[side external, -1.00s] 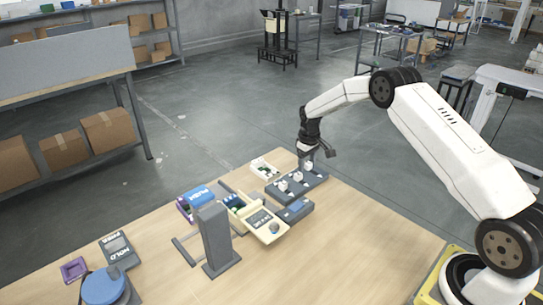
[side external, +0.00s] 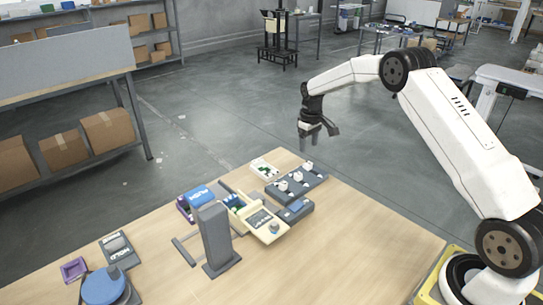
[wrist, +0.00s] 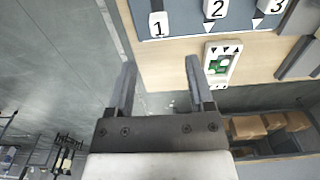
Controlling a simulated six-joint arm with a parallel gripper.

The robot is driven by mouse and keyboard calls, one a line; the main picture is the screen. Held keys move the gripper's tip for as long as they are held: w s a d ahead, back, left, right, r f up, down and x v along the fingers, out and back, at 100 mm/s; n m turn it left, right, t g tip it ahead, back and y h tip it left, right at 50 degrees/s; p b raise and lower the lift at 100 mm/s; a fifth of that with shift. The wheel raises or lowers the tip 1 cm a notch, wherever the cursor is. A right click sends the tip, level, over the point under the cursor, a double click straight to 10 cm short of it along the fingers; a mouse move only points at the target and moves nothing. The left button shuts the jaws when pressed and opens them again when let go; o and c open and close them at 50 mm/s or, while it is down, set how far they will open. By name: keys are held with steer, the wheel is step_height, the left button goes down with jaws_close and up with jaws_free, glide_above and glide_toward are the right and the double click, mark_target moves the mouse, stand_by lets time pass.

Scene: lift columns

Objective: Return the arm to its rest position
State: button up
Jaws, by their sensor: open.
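My gripper (side external: 318,148) is open and empty. It is in the air above the far right part of the wooden table, with its fingers pointing down. A dark base with several white knobs (side external: 297,184) sits on the table below and left of my gripper. In the wrist view the white blocks (wrist: 216,10) of this base carry the numbers 1, 2 and 3.
A white tray (side external: 264,168) with green pieces lies beside the knob base. A beige device (side external: 264,226), a grey upright post (side external: 213,238), a blue PUSH block (side external: 198,195) and a blue round disc (side external: 103,286) stand on the table (side external: 330,255). The table's front right is clear.

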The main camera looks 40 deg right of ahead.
steer(key=shift+r, duration=0.25)
steer(key=shift+a, duration=0.1)
steer(key=shift+s+a+r, duration=0.25)
steer(key=shift+a+r, duration=0.05)
steer(key=shift+a, duration=0.15)
steer(key=s+a+r+t, duration=0.1)
steer(key=s+a+r, duration=0.3)
steer(key=s+a, duration=0.95)
steer(key=s, duration=0.5)
steer(key=s+a+t, duration=0.1)
steer(key=s+a, duration=0.3)
steer(key=s, duration=0.4)
steer(key=shift+s+a+f+t, duration=0.2)
steer(key=shift+a+t, duration=0.1)
